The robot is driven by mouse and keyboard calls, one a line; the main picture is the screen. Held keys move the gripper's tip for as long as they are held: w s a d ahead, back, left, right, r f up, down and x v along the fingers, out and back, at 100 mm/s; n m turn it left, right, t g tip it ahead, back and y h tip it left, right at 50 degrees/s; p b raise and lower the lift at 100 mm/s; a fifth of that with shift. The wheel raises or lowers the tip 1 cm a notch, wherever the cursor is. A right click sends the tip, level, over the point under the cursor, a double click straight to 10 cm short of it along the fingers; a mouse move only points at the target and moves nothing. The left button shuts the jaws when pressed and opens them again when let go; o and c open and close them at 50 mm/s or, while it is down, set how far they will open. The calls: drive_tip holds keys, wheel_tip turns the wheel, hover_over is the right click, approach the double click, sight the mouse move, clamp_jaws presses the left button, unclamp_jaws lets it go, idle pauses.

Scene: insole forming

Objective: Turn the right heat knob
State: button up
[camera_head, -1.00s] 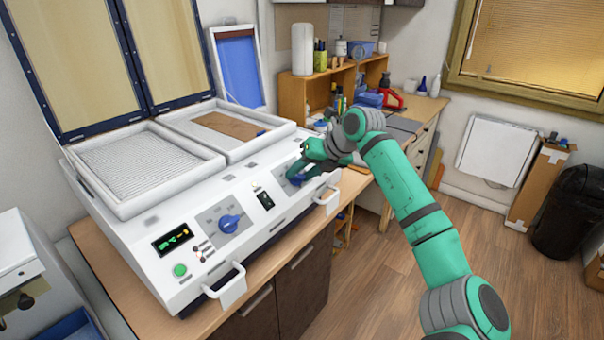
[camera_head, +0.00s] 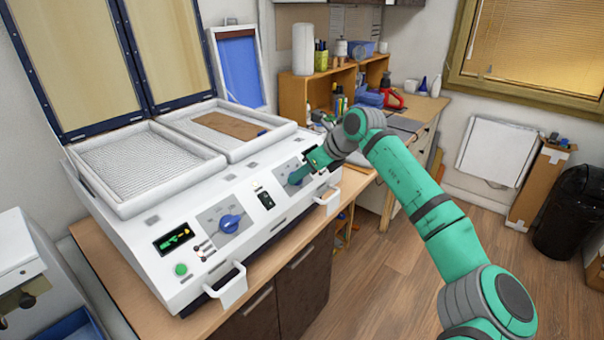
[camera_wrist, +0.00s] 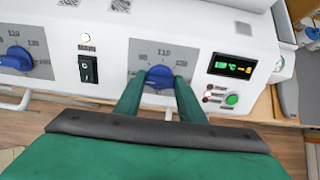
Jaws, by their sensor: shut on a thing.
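The right heat knob (camera_head: 295,179) is blue and sits on a grey dial plate on the sloped front of the white forming machine (camera_head: 250,185). My gripper (camera_head: 301,173) reaches it from the right. In the wrist view the knob (camera_wrist: 160,73) lies between the two green fingertips of my gripper (camera_wrist: 158,82), which are shut on its sides. The fingers and palm cover the lower part of the dial, and the knob's pointer direction is hard to read. The left heat knob (camera_head: 230,223) is blue and untouched.
The lit display (camera_wrist: 233,66) and green button (camera_wrist: 232,99) are beside the right knob. A black rocker switch (camera_wrist: 87,70) is between the knobs. White handles (camera_head: 328,203) stick out from the machine's front. Floor in front is clear.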

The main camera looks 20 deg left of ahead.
drive_tip(key=shift+d, duration=0.1)
idle(0.3)
drive_tip(key=o, duration=1)
drive_tip(key=shift+o, duration=0.2)
drive_tip(key=v, duration=1.1)
